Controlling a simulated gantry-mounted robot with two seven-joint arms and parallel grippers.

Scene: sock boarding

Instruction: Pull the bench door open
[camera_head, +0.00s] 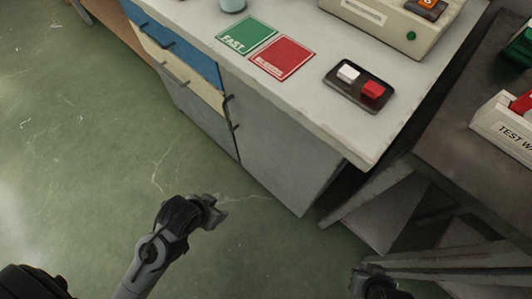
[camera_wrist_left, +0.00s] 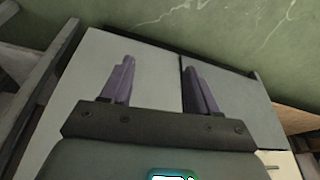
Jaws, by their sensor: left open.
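The grey bench door (camera_head: 285,140) forms the right part of the bench front and looks shut, flush with the front. Its dark upright handle (camera_head: 231,113) is near its upper left edge. My left gripper (camera_head: 218,212) is open and empty, in front of and below the door in the head view, apart from the handle. In the left wrist view its two fingers (camera_wrist_left: 158,65) are spread, with the grey door (camera_wrist_left: 150,85) behind them and a dark seam beside it. My right gripper (camera_head: 375,280) is at the bottom edge, partly cut off; its jaws are unclear.
A blue drawer (camera_head: 180,50) and a cream drawer (camera_head: 172,65) with bar handles are left of the door. The bench top (camera_head: 320,55) holds green and red mats, a dark tray and a beige device. A dark table (camera_head: 470,160) stands at right. The green floor in front is clear.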

